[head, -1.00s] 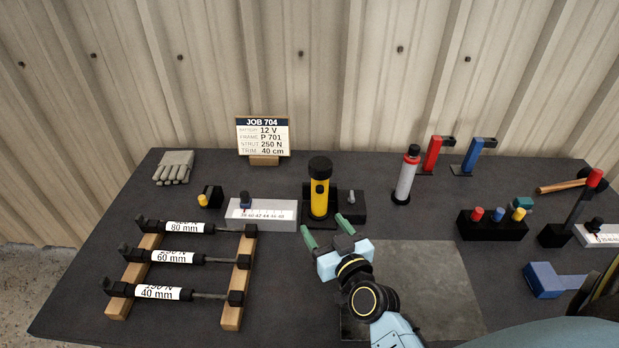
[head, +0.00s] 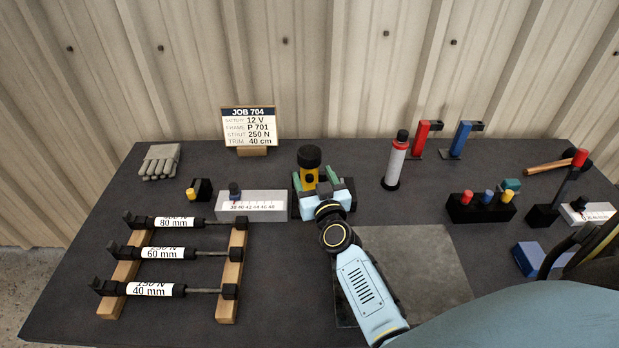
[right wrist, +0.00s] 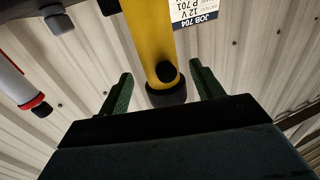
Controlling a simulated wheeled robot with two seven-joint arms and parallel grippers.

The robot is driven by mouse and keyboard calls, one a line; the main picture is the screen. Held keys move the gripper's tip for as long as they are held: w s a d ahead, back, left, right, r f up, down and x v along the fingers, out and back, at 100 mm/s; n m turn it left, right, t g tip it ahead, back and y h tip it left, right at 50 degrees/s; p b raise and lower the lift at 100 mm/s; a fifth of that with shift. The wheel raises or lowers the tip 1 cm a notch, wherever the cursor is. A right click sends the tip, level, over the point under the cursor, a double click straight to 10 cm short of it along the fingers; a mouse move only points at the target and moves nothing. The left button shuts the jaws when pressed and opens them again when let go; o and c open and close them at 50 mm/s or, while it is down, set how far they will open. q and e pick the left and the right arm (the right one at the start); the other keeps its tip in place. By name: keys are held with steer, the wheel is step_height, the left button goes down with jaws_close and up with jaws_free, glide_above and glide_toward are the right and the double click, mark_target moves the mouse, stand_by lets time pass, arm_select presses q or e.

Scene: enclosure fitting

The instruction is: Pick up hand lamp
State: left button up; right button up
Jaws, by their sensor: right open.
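The hand lamp (head: 309,171) is yellow with a black head and stands upright at the back middle of the table. Its lower part is hidden behind my right gripper in the head view. My right gripper (head: 317,180) is open, with a green finger on either side of the lamp. In the right wrist view the yellow lamp body (right wrist: 148,40) lies between the fingers of my right gripper (right wrist: 163,90), with a gap showing on both sides. My left gripper is not in view.
A white scale block (head: 250,206) stands close left of the lamp. A grey and red cylinder (head: 396,162) stands to the right. A strut rack (head: 232,270) is at the left. A grey mat (head: 430,265) lies bare at front right.

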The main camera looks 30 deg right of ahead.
steer(key=x, duration=0.4)
steer(key=shift+a+f, duration=0.1)
steer(key=shift+f, duration=0.1)
steer(key=c, duration=1.2)
steer(key=shift+r, duration=0.1)
steer(key=shift+c, duration=0.2)
